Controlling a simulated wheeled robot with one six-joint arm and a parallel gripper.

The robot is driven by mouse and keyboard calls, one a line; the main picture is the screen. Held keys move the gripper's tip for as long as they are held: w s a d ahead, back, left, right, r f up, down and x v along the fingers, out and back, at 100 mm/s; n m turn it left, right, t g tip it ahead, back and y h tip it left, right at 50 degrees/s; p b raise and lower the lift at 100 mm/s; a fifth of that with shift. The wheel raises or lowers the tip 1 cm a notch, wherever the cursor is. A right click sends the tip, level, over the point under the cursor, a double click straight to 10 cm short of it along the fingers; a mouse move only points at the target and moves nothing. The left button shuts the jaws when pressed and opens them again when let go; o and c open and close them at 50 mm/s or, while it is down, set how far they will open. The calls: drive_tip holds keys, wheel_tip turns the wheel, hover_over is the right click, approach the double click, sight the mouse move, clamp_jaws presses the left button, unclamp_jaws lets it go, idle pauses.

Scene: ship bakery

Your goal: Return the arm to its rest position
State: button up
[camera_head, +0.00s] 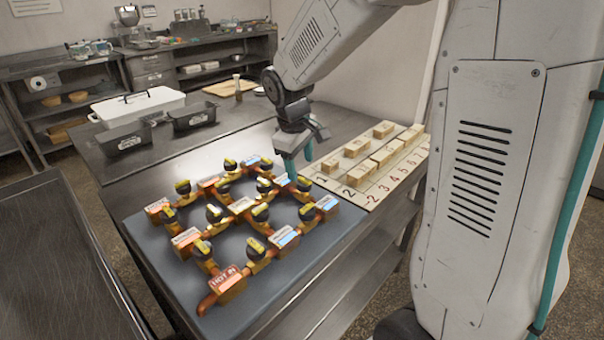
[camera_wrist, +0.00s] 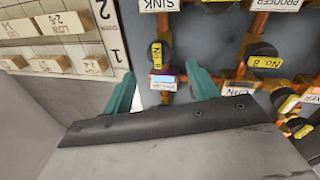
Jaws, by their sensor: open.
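My gripper (camera_head: 300,160) hangs at the far right corner of the copper pipe grid (camera_head: 241,206), above the metal table. Its two teal fingers (camera_wrist: 162,92) are spread apart in the wrist view with nothing held between them. The grid has several black valve knobs with yellow handles and labelled blocks, among them a red HOT IN block (camera_head: 227,281) at the near end. In the wrist view a black knob (camera_wrist: 160,55) and a small blue-and-white label (camera_wrist: 163,83) show beyond and between the fingertips. I cannot tell whether the fingers touch anything.
A numbered board (camera_head: 372,168) with several wooden blocks lies right of the grid. Two dark loaf tins (camera_head: 193,118), a white lidded container (camera_head: 137,105) and a cutting board (camera_head: 229,88) stand farther back. The grid rests on a dark mat (camera_head: 272,295). Shelves line the back wall.

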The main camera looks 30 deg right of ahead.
drive_tip(key=shift+v, duration=0.75)
drive_tip(key=shift+s, duration=0.1)
drive_tip(key=s+a+r+m, duration=0.1)
drive_tip(key=s+a+r, duration=0.1)
drive_tip(key=s, duration=0.7)
drive_tip(key=s+a+r+m+y, duration=0.1)
drive_tip(key=s+a+r+m, duration=0.1)
drive_tip(key=s, duration=0.7)
drive_tip(key=s+a+r+m+y, duration=0.1)
drive_tip(key=s+a+r+m, duration=0.1)
drive_tip(key=s, duration=0.7)
drive_tip(key=shift+a+r, duration=0.2)
drive_tip(key=shift+a, duration=0.25)
